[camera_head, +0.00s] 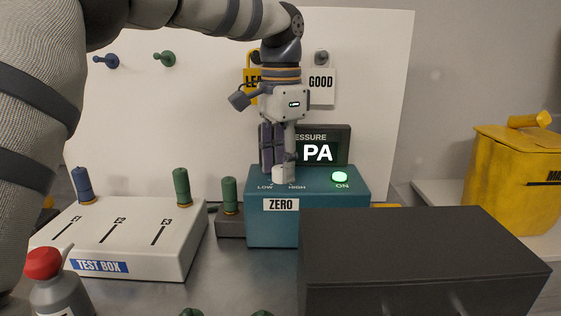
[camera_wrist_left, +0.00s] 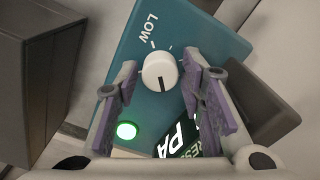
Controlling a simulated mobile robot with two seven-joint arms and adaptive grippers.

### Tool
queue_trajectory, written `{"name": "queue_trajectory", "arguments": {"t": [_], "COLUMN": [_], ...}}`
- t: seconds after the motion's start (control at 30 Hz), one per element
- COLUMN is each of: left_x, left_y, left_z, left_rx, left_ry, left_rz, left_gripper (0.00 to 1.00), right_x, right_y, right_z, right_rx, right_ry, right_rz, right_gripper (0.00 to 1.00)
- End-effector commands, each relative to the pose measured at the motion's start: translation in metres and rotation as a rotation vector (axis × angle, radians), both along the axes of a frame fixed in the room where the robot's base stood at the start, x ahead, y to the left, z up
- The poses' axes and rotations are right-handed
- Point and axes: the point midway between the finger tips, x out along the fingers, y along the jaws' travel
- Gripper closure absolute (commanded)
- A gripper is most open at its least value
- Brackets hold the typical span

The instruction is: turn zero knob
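The zero knob is a round white knob (camera_wrist_left: 160,71) with a dark pointer line, on top of the teal ZERO box (camera_head: 272,228). In the left wrist view its line points down the picture, towards the PA display. In the head view the knob (camera_head: 284,174) sits between the LOW and HIGH marks, directly under my left gripper (camera_head: 279,166). My left gripper (camera_wrist_left: 162,70) is open, with one purple-padded finger on each side of the knob and small gaps visible. The HIGH mark is hidden in the wrist view. My right gripper is not in view.
A lit green ON button (camera_head: 340,177) and a PA display (camera_head: 318,152) are beside the knob. A dark box (camera_head: 420,255) stands in front at right. A white test box (camera_head: 120,235) and a red-capped bottle (camera_head: 60,285) are at left. A yellow bin (camera_head: 515,175) stands far right.

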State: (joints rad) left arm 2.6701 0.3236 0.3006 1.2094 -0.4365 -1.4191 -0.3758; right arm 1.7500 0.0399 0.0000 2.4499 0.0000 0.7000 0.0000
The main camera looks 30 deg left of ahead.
Motion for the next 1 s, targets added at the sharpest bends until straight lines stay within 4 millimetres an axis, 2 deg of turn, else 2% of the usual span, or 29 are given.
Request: {"name": "queue_trajectory", "arguments": {"t": [0.03,0.13,0.17,0.3,0.6,0.87,0.9,0.93,1.0], "left_x": [0.0001,0.0001,0.0001,0.0001,0.0003,0.0004,0.0004,0.0004,0.0004], "left_y": [-0.0001,-0.0001,-0.0001,-0.0001,-0.0002,-0.0001,-0.0001,0.0000,-0.0001], "left_z": [0.0001,0.0002,0.0003,0.0004,0.0006,0.0008,0.0008,0.0008,0.0008], "left_rx": [0.000,0.000,0.000,0.000,0.000,0.000,0.000,0.000,0.000], "left_ry": [0.000,0.000,0.000,0.000,0.001,-0.001,-0.001,-0.001,-0.001], "left_rz": [0.000,0.000,0.000,-0.024,-0.343,-0.358,-0.358,-0.357,-0.357], "left_gripper": [0.75,0.98,1.00,1.00,1.00,1.00,0.70,0.64,0.64], "right_x": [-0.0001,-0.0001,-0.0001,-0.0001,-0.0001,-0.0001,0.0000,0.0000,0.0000], "right_y": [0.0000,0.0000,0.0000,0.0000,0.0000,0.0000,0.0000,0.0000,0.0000], "right_z": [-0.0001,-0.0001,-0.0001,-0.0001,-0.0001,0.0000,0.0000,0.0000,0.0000], "right_rx": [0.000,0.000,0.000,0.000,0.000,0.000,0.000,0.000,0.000], "right_ry": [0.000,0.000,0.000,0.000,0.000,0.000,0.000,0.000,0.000], "right_rz": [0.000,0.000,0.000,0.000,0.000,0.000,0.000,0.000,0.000], "right_gripper": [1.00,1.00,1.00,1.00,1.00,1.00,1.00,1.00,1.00]}}
